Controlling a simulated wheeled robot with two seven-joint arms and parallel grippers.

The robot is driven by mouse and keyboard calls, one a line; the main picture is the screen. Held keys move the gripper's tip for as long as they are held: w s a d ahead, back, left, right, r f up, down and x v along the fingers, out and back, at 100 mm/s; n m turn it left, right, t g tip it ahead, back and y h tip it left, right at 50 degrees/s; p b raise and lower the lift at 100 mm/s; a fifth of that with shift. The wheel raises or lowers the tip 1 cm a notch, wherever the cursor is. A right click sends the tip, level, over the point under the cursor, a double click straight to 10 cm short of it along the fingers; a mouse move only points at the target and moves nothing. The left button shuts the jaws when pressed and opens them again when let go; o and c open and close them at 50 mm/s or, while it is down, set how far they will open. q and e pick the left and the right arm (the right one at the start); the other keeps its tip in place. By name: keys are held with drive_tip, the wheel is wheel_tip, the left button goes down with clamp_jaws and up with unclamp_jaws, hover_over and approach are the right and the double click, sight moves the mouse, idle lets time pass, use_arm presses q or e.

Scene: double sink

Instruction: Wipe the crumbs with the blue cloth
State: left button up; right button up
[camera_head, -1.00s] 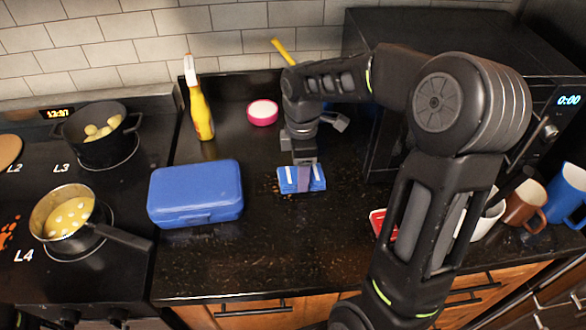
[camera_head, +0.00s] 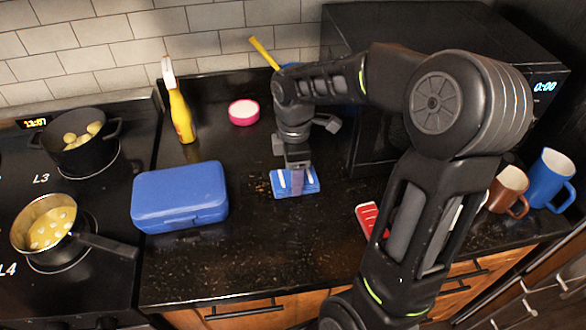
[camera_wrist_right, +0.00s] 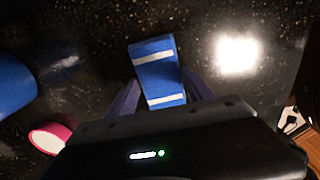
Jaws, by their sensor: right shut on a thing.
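The blue cloth (camera_head: 310,186), a folded block with white stripes, lies on the dark counter right of the blue box. My right gripper (camera_head: 297,180) is above it, pointing down, with its fingers shut on it. In the right wrist view the cloth (camera_wrist_right: 157,72) sits between the two fingers of the right gripper (camera_wrist_right: 160,95). Small brown specks that look like crumbs (camera_head: 262,187) lie on the counter just left of the cloth. The speckled counter makes them hard to separate, and any under the cloth are hidden. My left gripper is not in view.
A blue box (camera_head: 180,196) stands left of the cloth. A yellow spray bottle (camera_head: 181,115) and a pink round tub (camera_head: 243,112) stand behind. A microwave (camera_head: 440,75) is at right, with mugs (camera_head: 508,190) and a red object (camera_head: 368,218) in front. The counter's front is clear.

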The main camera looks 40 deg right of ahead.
sight(277, 179)
drive_tip(key=shift+a+f, duration=0.15)
drive_tip(key=shift+w+a, duration=0.5)
drive_tip(key=shift+a, duration=0.35)
drive_tip(key=shift+w+a, duration=0.45)
drive_tip(key=shift+a, duration=0.35)
drive_tip(key=shift+w+a, duration=0.45)
drive_tip(key=shift+a, duration=0.45)
drive_tip(key=shift+w+a, duration=0.45)
drive_tip(key=shift+a, duration=0.4)
drive_tip(key=shift+a, duration=0.15)
